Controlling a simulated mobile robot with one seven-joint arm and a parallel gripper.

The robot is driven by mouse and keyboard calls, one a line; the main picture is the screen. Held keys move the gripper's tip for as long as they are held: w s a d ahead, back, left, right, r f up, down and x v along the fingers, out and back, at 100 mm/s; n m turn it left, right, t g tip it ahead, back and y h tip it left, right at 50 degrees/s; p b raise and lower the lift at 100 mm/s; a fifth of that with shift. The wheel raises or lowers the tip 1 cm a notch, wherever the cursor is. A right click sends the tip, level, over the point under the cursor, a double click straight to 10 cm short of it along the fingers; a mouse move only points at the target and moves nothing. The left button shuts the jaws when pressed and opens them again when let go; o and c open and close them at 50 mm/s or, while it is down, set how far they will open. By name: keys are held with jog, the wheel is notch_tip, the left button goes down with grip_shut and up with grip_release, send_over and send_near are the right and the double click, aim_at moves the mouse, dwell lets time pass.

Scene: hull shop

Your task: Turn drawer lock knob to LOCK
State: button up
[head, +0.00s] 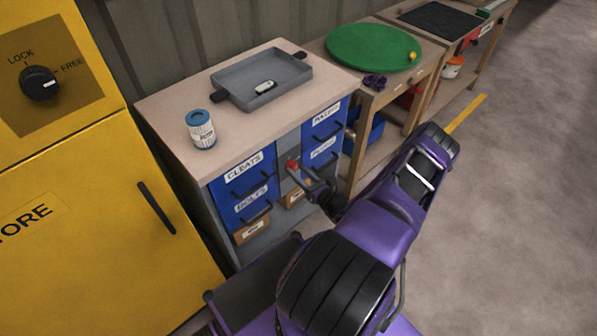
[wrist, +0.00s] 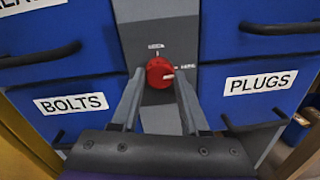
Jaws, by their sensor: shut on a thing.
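The red drawer lock knob (wrist: 159,72) sits on a grey panel between the blue drawers. Its white mark points right, toward the small label that seems to read FREE; a label that seems to read LOCK is above it. My gripper (wrist: 160,80) has one finger on each side of the knob and is shut on it. In the head view the knob (head: 292,164) shows as a red spot at the end of my gripper (head: 298,171), with part of it hidden by the gripper.
A yellow cabinet (head: 85,200) at left has its own black LOCK/FREE knob (head: 39,83). Drawers have protruding black handles (wrist: 285,27). A bench with a green disc (head: 370,45) stands right; open floor lies beyond.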

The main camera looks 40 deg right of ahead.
grip_shut()
jog(key=n, duration=0.4)
jog(key=shift+n, duration=0.3)
jog(key=n, duration=0.4)
jog(key=shift+f+n, duration=0.1)
jog(key=shift+n, duration=0.2)
jog(key=n, duration=0.4)
jog(key=shift+n+y+p, duration=0.3)
jog(key=shift+n+p, duration=0.1)
jog(key=shift+f+n, duration=0.1)
jog(key=shift+n, duration=2.1)
jog(key=shift+t, duration=0.3)
